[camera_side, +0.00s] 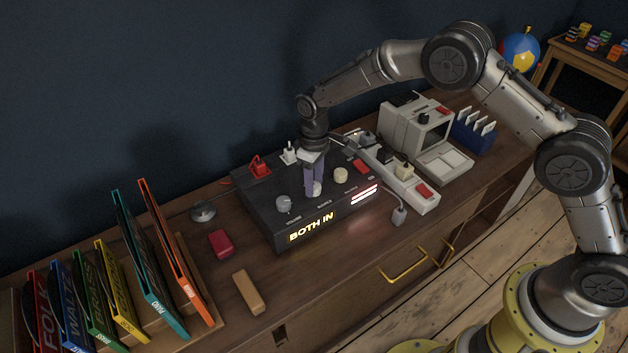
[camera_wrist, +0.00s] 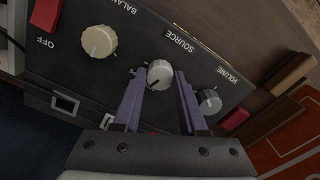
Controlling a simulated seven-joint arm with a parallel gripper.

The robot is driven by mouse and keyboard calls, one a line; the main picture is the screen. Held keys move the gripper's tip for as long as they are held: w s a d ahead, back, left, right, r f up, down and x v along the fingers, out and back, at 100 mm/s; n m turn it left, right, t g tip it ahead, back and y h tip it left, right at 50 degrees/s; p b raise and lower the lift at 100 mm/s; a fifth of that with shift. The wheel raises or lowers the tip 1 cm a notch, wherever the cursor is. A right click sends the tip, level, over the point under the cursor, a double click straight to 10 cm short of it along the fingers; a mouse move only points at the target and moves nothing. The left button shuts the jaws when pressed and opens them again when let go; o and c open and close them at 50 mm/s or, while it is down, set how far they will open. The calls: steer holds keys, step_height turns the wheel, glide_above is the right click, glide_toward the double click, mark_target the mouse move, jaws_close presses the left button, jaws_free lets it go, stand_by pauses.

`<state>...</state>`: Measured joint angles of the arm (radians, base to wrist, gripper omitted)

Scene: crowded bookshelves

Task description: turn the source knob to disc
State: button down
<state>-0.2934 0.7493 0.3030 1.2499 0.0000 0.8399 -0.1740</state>
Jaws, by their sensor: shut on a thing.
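The source knob (camera_wrist: 160,74) is a light grey round dial on the dark amplifier's top, below the upside-down word SOURCE in the wrist view. A dark mark shows at its lower left edge; I cannot read which source it points to. My gripper (camera_wrist: 158,76) has its two purple fingers on either side of this knob, shut on it. In the side view, my gripper (camera_side: 315,187) points down onto the amplifier (camera_side: 262,197), its fingers hiding most of the knob. The lit front display (camera_side: 311,228) reads BOTH IN.
The volume knob (camera_wrist: 209,101) and cream balance knob (camera_wrist: 98,41) flank the source knob closely. A white power strip (camera_side: 413,190) lies to the right. Records (camera_side: 136,262) stand at the left.

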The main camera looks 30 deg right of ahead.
steer(key=shift+r+n, duration=0.1)
steer(key=shift+n, duration=1.6)
steer(key=shift+c, duration=2.2)
jaws_free()
step_height(320, 180, up, 14)
